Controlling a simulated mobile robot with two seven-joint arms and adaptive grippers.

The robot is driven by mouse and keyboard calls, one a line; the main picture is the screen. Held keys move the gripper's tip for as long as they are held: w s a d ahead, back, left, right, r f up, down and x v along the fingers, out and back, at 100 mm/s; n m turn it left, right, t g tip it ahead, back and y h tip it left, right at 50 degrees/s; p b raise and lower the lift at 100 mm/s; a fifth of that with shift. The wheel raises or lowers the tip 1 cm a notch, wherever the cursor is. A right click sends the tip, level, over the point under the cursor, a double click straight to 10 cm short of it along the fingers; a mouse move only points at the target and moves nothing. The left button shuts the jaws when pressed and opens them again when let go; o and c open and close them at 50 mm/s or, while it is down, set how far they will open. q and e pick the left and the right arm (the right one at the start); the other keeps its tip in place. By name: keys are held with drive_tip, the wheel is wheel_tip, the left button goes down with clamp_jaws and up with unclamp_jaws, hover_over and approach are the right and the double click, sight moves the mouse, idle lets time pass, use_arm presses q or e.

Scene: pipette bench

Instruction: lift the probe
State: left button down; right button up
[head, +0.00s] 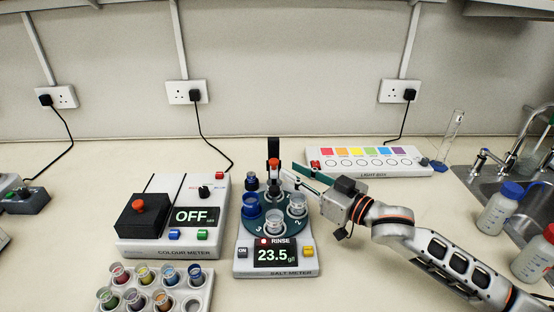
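The salt meter (277,268) stands in the middle of the bench, with a dark teal turntable (258,222) carrying several clear cups and a blue one. The probe (273,164), with an orange-red top, is upright at a black post (273,146) at the back of the turntable. Its lower end is hard to make out. My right gripper (287,170) reaches in from the right, fingers apart, tips close to the probe's right side. I cannot tell whether they touch it. My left gripper is not in view.
A colour meter (140,249) reading OFF stands left, with a rack (193,292) of coloured vials in front. A light box (370,168) lies behind my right arm. A glass cylinder (452,135), sink (497,185) and bottles (497,212) are at the right.

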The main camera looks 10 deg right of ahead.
sight(277, 162)
drive_tip(key=shift+x, duration=3.05)
clamp_jaws()
drive_tip(key=shift+w, duration=0.1)
